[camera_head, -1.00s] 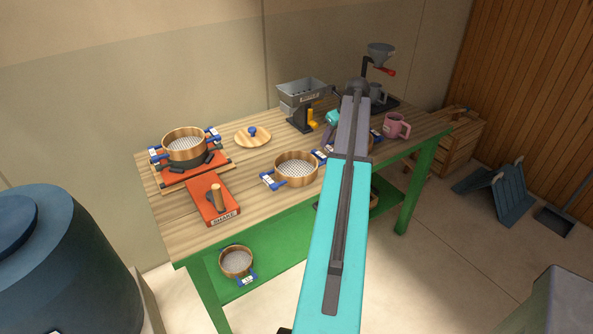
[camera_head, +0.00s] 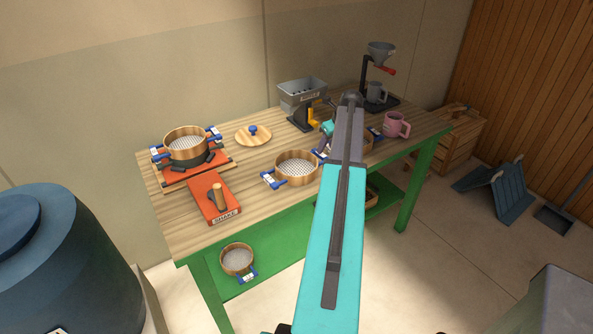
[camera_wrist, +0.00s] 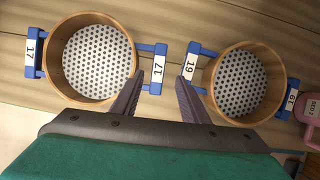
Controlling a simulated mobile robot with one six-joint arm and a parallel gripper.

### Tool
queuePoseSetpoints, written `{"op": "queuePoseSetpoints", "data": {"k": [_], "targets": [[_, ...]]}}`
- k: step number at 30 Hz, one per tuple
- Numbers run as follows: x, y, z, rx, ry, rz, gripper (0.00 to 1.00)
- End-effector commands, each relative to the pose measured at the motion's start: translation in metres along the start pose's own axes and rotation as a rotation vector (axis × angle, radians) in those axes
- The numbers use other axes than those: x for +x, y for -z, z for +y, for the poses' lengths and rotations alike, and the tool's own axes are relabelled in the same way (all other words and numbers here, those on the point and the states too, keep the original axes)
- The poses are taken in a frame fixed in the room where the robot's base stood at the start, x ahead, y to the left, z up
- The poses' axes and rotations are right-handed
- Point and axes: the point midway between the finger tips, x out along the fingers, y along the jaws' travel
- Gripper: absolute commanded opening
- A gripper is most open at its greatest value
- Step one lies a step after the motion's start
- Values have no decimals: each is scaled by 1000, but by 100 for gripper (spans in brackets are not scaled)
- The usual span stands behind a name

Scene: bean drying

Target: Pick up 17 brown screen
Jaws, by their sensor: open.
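The brown screen 17 (camera_head: 297,168) is a round wooden-rimmed sieve with a perforated grey mesh. It sits on the table, with a blue handle tagged 17 on each side. In the wrist view it (camera_wrist: 97,57) fills the left. Its right-hand blue handle (camera_wrist: 151,68) lies between my two fingers, closer to the left one. My gripper (camera_wrist: 157,88) is open and holds nothing. In the head view my gripper (camera_head: 324,143) is at the screen's right-hand handle, partly hidden by my arm.
Screen 19 (camera_wrist: 242,82) stands close on the right, its blue handle (camera_wrist: 190,68) by my right finger. A pink mug (camera_head: 396,125) is further right. A red shaker block (camera_head: 214,198), wooden lid (camera_head: 253,136) and grey mill (camera_head: 302,97) stand around. A stacked sieve (camera_head: 185,143) is left.

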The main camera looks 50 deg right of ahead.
Motion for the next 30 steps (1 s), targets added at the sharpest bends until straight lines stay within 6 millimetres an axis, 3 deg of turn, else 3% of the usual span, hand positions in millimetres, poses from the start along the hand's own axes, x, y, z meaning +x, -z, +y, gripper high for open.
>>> {"op": "queuePoseSetpoints", "data": {"k": [18, 30], "targets": [[46, 2, 4, 1, -1, 1, 41], [49, 3, 3, 1, 1, 0, 41]]}}
